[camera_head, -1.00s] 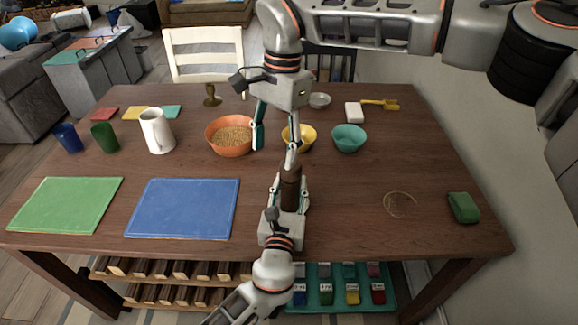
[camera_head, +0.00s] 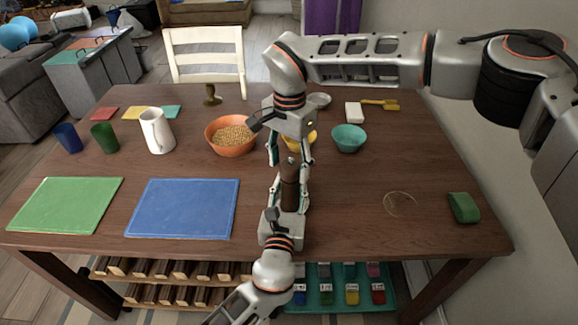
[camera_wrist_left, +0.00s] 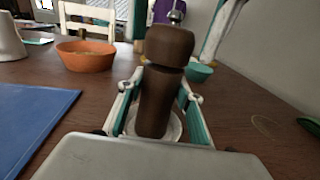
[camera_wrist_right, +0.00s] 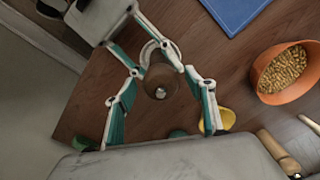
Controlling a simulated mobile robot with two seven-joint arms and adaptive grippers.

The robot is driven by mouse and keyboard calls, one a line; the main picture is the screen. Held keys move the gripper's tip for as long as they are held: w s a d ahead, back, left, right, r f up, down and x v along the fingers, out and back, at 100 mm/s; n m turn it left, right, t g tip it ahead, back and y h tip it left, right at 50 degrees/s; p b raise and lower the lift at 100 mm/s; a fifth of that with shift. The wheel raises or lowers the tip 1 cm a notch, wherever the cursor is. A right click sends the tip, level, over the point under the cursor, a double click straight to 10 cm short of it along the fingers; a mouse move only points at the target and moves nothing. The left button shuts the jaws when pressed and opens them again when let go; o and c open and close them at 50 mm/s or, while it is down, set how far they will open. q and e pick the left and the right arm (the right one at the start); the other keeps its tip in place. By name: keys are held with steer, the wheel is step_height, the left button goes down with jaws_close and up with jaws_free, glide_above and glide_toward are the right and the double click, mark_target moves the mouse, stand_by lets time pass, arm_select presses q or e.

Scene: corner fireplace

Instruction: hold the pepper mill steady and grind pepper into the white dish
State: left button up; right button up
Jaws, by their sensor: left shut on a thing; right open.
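The dark brown pepper mill (camera_head: 289,190) stands upright near the table's front edge. My left gripper (camera_head: 287,203) is shut around its body, as the left wrist view shows the mill (camera_wrist_left: 157,100) between the fingers. The white dish shows as a pale rim around the mill's base in the left wrist view (camera_wrist_left: 174,127) and partly in the right wrist view (camera_wrist_right: 147,50); in the head view it is hidden. My right gripper (camera_head: 289,166) points down over the mill's top, open, with its fingers apart on either side of the top knob in the right wrist view (camera_wrist_right: 160,88).
An orange bowl of grain (camera_head: 231,146), a yellow bowl (camera_head: 311,141) partly hidden by my right gripper, and a teal bowl (camera_head: 348,139) stand behind the mill. A blue mat (camera_head: 183,208) lies left. A thin ring (camera_head: 399,204) and green block (camera_head: 463,208) lie right, with bare table between.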

steer(key=shift+f, duration=0.55)
steer(key=c, duration=1.1)
